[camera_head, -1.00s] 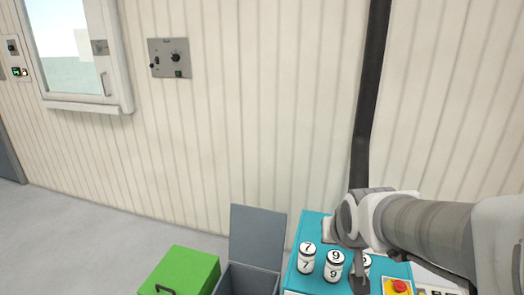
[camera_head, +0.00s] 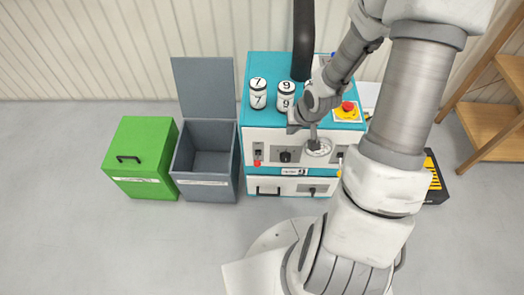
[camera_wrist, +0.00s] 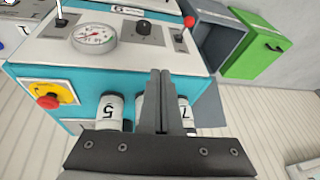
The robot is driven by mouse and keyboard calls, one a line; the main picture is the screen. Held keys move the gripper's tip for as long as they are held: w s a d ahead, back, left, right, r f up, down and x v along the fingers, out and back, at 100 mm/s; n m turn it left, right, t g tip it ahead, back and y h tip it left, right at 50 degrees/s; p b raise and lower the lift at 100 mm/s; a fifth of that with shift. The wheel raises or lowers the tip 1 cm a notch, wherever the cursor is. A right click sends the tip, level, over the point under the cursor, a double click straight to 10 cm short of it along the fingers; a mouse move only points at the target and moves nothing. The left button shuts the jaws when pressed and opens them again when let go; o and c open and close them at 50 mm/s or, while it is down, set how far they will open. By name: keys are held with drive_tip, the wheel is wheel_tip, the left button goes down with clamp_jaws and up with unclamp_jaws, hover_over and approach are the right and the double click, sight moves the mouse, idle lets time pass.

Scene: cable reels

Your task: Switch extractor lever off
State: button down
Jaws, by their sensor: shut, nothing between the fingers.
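The teal and white machine (camera_head: 246,110) has a sloped front panel with two levers; I cannot read which is the extractor lever. The red-tipped lever (camera_head: 257,160) is at the panel's left in the head view, its tip pointing down; it also shows in the wrist view (camera_wrist: 188,23). A second lever (camera_head: 340,166) with a yellowish tip is at the right; its shaft shows in the wrist view (camera_wrist: 60,14), tip cut off. My gripper (camera_head: 314,141) is shut and empty above the machine, overlapping the gauge in the head view. Its fingers (camera_wrist: 160,82) show in the wrist view, apart from both levers.
Between the levers are a dark knob (camera_head: 286,156) and a gauge (camera_head: 323,152). Numbered canisters (camera_head: 258,93) and a red button (camera_head: 347,106) stand on top. A dark pipe (camera_head: 303,40) rises behind. An open grey bin (camera_head: 205,182) and green box (camera_head: 140,158) stand left; floor in front is clear.

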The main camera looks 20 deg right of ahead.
wheel_tip(320, 180, down, 7)
drive_tip(key=s+a+y+b, duration=0.1)
drive_tip(key=shift+a+f+m+y, duration=0.2)
drive_tip(key=shift+a+m+y, duration=0.1)
drive_tip(key=shift+a, duration=0.05)
drive_tip(key=a+b+x, duration=0.2)
drive_tip(key=b+x, duration=0.3)
drive_tip(key=x, duration=0.8)
drive_tip(key=shift+s+a+r+b, duration=0.15)
drive_tip(key=shift+a+r+b, duration=0.1)
drive_tip(key=shift+a+b, duration=0.05)
